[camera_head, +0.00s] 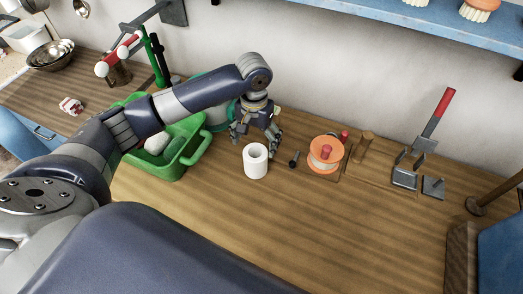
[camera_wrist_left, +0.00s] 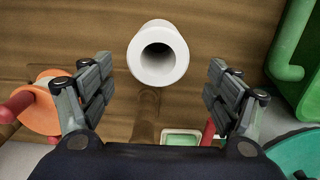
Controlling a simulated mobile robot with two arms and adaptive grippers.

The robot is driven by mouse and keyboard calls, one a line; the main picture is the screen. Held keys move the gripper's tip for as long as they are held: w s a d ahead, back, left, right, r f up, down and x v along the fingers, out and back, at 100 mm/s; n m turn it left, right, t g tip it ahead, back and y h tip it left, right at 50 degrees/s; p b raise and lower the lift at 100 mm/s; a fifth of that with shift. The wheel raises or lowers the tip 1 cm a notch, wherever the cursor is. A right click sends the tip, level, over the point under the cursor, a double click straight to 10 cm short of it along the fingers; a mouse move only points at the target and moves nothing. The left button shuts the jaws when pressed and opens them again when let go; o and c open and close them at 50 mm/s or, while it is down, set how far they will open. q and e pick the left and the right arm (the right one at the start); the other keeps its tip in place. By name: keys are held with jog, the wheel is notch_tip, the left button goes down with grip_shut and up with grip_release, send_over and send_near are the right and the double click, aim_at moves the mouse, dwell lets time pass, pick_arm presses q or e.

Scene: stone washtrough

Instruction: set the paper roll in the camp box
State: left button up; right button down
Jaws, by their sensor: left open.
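The white paper roll (camera_head: 256,171) stands upright on the wooden counter, its hollow end facing up. It also shows at the top middle of the left wrist view (camera_wrist_left: 158,77). The green box (camera_head: 190,158), likely the camp box, stands left of the roll with pale items inside. Part of it shows at the right of the left wrist view (camera_wrist_left: 293,45). My left gripper (camera_head: 257,135) is open and empty, above the counter just behind the roll. In the left wrist view its fingers (camera_wrist_left: 160,82) are spread wide, with the roll beyond them. My right gripper is not in view.
Right of the roll lie a small dark bolt-like piece (camera_head: 294,159) and an orange spool (camera_head: 326,154). A red-handled tool (camera_head: 436,115) and metal blocks (camera_head: 405,178) stand farther right. A green stand (camera_head: 157,60) rises behind the box. The front counter is clear.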

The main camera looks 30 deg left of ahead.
aim_at(255, 153)
pick_arm(q)
jog(key=f, duration=0.2)
jog(key=s+f, duration=0.1)
jog(key=f, duration=0.1)
jog(key=shift+s, duration=0.2)
jog(key=shift+w+d+f+p, duration=0.1)
jog(key=shift+w+f+p, duration=0.05)
jog(key=shift+f+p, duration=0.2)
notch_tip(255, 153, down, 5)
jog(key=shift+d+r+p, duration=0.1)
jog(key=shift+r+p, duration=0.05)
jog(key=shift+p, duration=0.4)
jog(key=shift+w, duration=0.1)
jog(key=c, duration=1.1)
jog(key=shift+c, duration=0.3)
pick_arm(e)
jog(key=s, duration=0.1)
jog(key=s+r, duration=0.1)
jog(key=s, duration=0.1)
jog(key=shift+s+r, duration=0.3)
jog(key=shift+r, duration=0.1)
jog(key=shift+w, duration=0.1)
